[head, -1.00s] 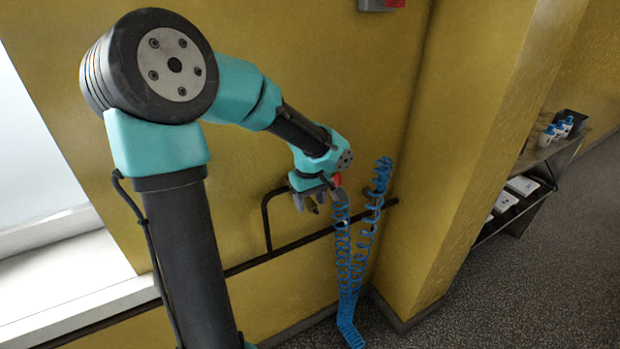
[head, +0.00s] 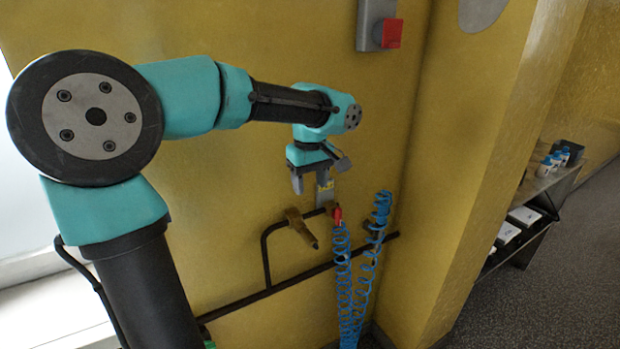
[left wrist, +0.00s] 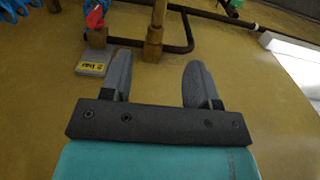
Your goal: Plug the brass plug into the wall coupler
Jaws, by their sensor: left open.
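My left gripper (head: 311,180) is open and empty, fingers pointing down, above the pipe on the yellow wall. A brass-coloured fitting (head: 301,228) stands below it at the black pipe, apart from the fingers. In the left wrist view this fitting (left wrist: 153,35) shows beyond the gap between the fingers (left wrist: 155,75). A red piece (head: 337,215) sits at the top of the blue coiled hose (head: 342,260); the left wrist view shows a small brown part (left wrist: 97,38) beside it. I cannot tell which brass part is the plug and which the coupler. My right gripper is out of view.
A grey plate with a yellow label (left wrist: 92,64) is on the wall near the red piece. The black pipe (head: 270,290) runs along the wall. A grey box with a red switch (head: 391,33) is higher up. A shelf (head: 525,215) stands right, beyond the wall corner.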

